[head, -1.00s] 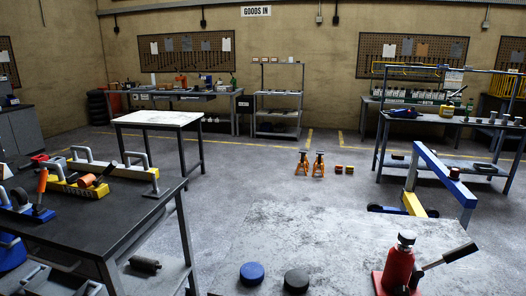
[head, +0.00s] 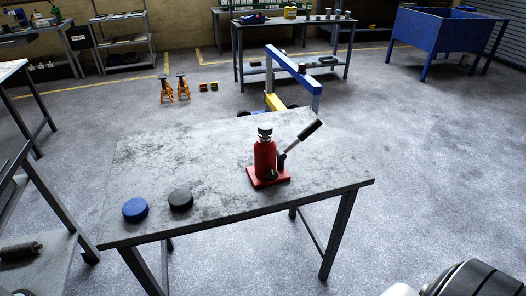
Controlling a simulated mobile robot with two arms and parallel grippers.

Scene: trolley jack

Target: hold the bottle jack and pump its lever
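The red bottle jack (head: 264,159) stands upright on the worn grey-topped table (head: 215,147), right of its middle. It has a red base plate and a silver-and-dark top. Its lever (head: 304,137) slants up to the right and ends in a black grip. Neither of my grippers is in view. Nothing touches the jack or the lever.
A blue puck (head: 135,209) and a black puck (head: 180,200) lie on the table left of the jack. A dark bench (head: 30,190) stands at the left. A blue and yellow hoist (head: 294,76) stands behind the table.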

